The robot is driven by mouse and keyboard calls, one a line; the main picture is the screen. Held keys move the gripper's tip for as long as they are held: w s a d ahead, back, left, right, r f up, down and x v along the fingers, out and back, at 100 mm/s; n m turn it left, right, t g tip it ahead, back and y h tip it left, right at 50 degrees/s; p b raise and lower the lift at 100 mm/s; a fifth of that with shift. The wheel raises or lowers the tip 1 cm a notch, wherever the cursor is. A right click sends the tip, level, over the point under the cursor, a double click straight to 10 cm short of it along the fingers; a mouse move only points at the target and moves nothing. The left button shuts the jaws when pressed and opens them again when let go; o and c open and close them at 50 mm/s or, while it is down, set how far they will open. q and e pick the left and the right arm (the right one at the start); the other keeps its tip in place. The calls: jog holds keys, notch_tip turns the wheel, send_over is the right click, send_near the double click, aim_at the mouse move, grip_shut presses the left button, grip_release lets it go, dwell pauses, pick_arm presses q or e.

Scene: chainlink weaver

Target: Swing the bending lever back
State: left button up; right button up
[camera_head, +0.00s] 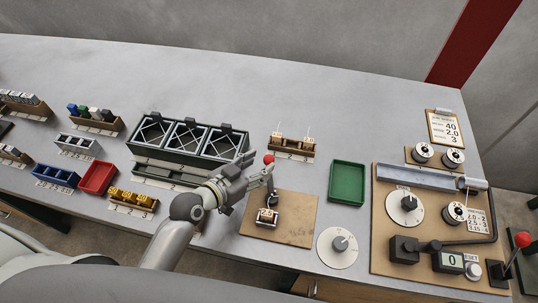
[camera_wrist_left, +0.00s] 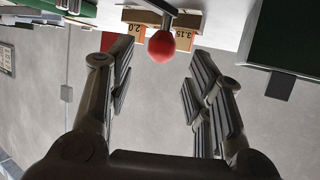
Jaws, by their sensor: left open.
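The bending lever has a red ball knob (camera_head: 268,158) and stands on a wooden board (camera_head: 294,228) beside a small bending block (camera_head: 267,217) with a number label. My left gripper (camera_head: 260,168) is open, right at the knob. In the left wrist view the red knob (camera_wrist_left: 162,43) shows between and just beyond the tips of the open fingers (camera_wrist_left: 161,58), with no clear contact. The gripper partly hides the lever's upper part in the head view. My right gripper is not in view.
A green tray (camera_head: 347,183) and a white dial (camera_head: 337,247) lie right of the board. A rack of open bins (camera_head: 184,143) stands at the left, and a small wooden holder (camera_head: 291,146) behind the knob. Another red-knobbed lever (camera_head: 522,239) is at far right.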

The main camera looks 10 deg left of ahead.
aim_at(266, 160)
pick_arm(q)
jog(key=x, duration=0.4)
jog(key=shift+w+p, duration=0.1)
jog(key=shift+p, duration=0.2)
jog(key=shift+w+d+f, duration=0.25)
jog(key=shift+w, duration=0.15)
jog(key=shift+w+d+f, duration=0.1)
jog(key=shift+w, duration=0.05)
jog(key=shift+c, duration=0.9)
grip_shut()
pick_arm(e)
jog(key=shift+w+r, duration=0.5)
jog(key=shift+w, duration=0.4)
